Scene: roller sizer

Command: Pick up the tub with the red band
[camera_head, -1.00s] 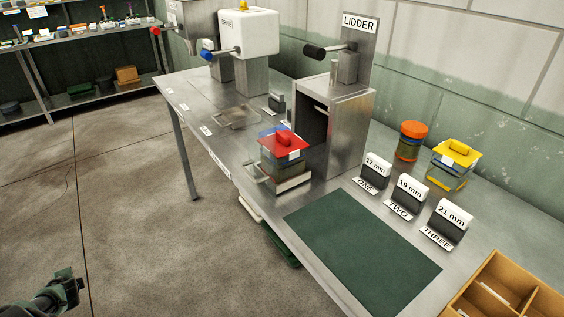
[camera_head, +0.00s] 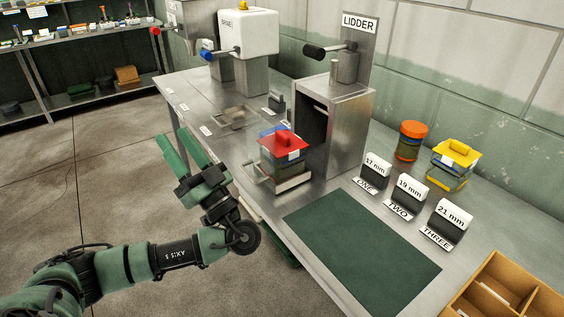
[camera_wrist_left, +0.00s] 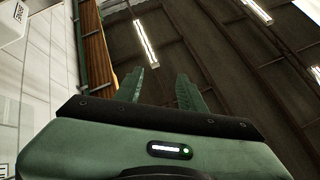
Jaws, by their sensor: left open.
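A squarish tub with a red top (camera_head: 284,160) sits on the small metal carriage in front of the lidder (camera_head: 345,110). Red shows at its lid and upper edge; I cannot clearly make out a separate band. My left gripper (camera_head: 174,139) is to the left of this tub, apart from it, over the bench's front edge, with its fingers pointing up and away. It is open and empty; the left wrist view shows its two spread fingers (camera_wrist_left: 160,82) against the ceiling. My right gripper is not in view.
A round jar with an orange lid (camera_head: 411,141) and a yellow-topped tub (camera_head: 452,165) stand at the back right. Several size signs (camera_head: 408,194) stand before them. A green mat (camera_head: 362,252) lies clear. A wooden divided box (camera_head: 510,290) is at the lower right.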

